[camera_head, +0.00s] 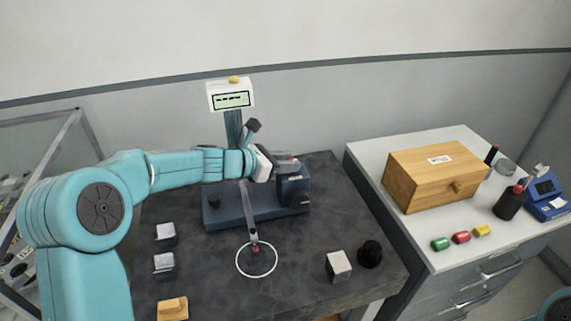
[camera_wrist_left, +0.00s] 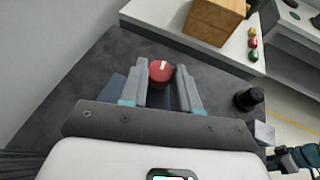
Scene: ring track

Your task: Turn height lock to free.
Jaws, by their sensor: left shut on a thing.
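A dark blue instrument (camera_head: 258,207) stands on the dark bench, with a display head (camera_head: 231,95) on its column. A round red knob (camera_wrist_left: 161,72) with a white pointer line, which I take as the height lock, sits on the instrument's right-hand block (camera_head: 294,190). My left gripper (camera_wrist_left: 160,80) is shut on this red knob, one grey finger on each side of it. In the head view the left gripper (camera_head: 288,163) reaches the block from the left and hides most of the knob. The knob's markings are not readable.
A ring on a rod (camera_head: 257,259) is in front of the instrument. Small blocks, a pale cube (camera_head: 338,266) and a black knob-like piece (camera_head: 370,254) lie on the bench. A wooden box (camera_head: 435,176) and small coloured pieces sit on the right-hand cabinet (camera_head: 365,156).

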